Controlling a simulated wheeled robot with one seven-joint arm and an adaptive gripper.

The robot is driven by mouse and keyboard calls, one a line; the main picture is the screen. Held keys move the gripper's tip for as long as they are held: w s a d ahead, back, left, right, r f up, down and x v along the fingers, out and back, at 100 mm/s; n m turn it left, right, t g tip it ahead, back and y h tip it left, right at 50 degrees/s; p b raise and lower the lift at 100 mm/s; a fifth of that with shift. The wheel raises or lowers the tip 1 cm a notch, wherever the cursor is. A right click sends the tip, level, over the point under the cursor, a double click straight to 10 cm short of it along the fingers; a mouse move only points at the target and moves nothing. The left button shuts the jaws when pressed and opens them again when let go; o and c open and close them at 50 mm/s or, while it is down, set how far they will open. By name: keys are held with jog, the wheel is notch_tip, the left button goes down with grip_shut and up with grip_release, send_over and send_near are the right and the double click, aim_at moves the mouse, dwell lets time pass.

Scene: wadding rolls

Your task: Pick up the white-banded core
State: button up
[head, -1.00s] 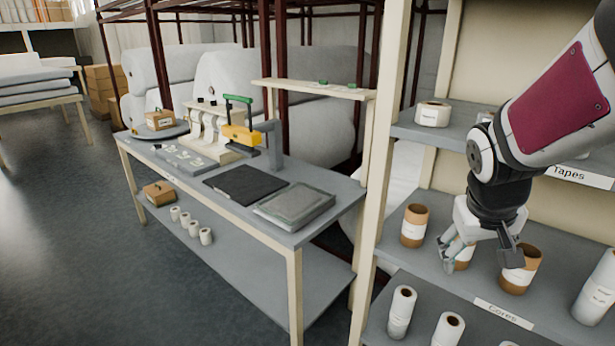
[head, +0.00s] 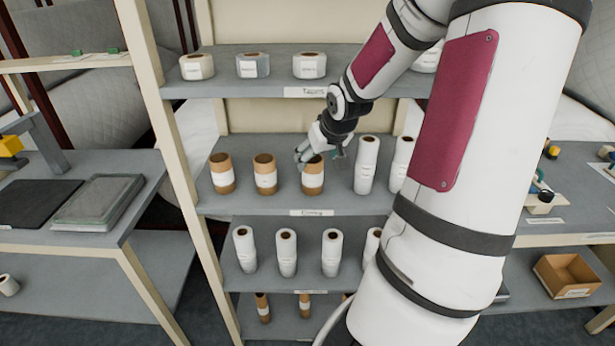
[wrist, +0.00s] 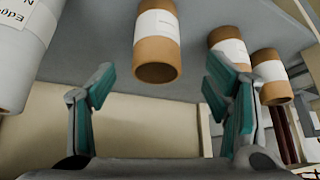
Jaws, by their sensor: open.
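Three brown cardboard cores with white bands stand upright in a row on the shelf labelled Cores: a left core (head: 222,174), a middle core (head: 265,175) and a right core (head: 313,178). My gripper (head: 321,156) is open and empty by the top of the right core. In the wrist view, which looks upside down, one white-banded core (wrist: 157,45) appears between and beyond the open fingers of my gripper (wrist: 160,88), not gripped. Two more banded cores, a nearer one (wrist: 230,48) and a farther one (wrist: 270,78), lie to its right.
Tall white rolls (head: 366,165) stand right of the cores, close to my gripper. Tape rolls (head: 253,65) sit on the shelf above. More white rolls (head: 286,252) stand on the shelf below. A shelf post (head: 172,130) rises on the left.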

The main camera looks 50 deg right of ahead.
aim_at(313, 172)
jog(key=b+x, duration=0.1)
jog(key=x, duration=0.2)
jog(key=b+x, duration=0.2)
jog(key=x, duration=0.1)
jog(key=b+x, duration=0.1)
jog(key=x, duration=0.2)
jog(key=shift+s+d+f+b, duration=0.1)
jog(key=shift+s+f+b, duration=0.05)
jog(key=shift+s+b, duration=0.15)
jog(key=c, duration=1.2)
